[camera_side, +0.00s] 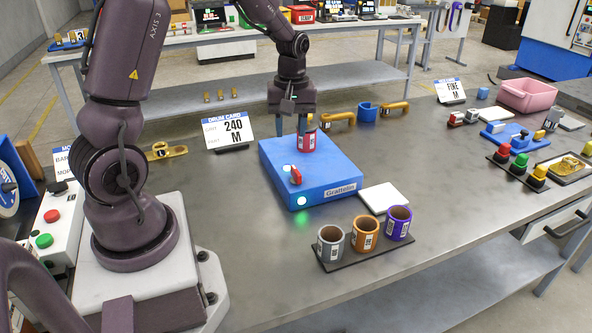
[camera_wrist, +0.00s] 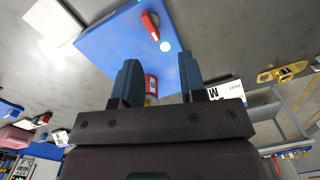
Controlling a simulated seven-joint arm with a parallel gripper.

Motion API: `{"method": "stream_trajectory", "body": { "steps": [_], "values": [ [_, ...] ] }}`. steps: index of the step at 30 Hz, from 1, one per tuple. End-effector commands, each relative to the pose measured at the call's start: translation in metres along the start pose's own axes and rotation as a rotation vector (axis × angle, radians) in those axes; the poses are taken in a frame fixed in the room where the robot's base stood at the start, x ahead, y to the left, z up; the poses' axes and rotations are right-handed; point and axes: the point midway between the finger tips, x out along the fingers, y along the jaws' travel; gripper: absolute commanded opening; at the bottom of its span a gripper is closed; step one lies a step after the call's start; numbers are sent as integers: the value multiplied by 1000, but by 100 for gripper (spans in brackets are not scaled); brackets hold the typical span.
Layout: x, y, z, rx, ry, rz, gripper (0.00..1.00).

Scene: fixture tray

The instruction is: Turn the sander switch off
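The sander is a blue box (camera_side: 335,165) labelled Grattelin on the bench; it also shows in the wrist view (camera_wrist: 105,40). Its red switch lever (camera_side: 296,175) is on the top near the front left corner, and in the wrist view (camera_wrist: 151,26) it is beyond the fingers. A green light (camera_side: 301,201) glows on the front face. A red drum (camera_side: 307,144) stands on the box's far part. My gripper (camera_side: 302,122) points down at the drum. In the wrist view my gripper (camera_wrist: 161,80) has its fingers apart, with the drum seen between them. Contact is unclear.
A rack of grey, orange and purple sleeves (camera_side: 365,242) stands in front. A white pad (camera_side: 384,197) lies right of the box.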

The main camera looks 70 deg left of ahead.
Motion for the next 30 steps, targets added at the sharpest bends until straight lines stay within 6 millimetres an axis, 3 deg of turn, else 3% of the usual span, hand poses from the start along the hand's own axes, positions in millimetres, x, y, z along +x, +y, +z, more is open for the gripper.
{"method": "stream_trajectory", "body": {
  "steps": [6,11,24,30],
  "values": [
    [-6,13,-12,-226,27,37,38],
    [1,13,-12,-266,26,37,38],
    [85,15,-14,-261,24,34,38],
    [113,16,-15,-262,25,36,38]
  ]
}}
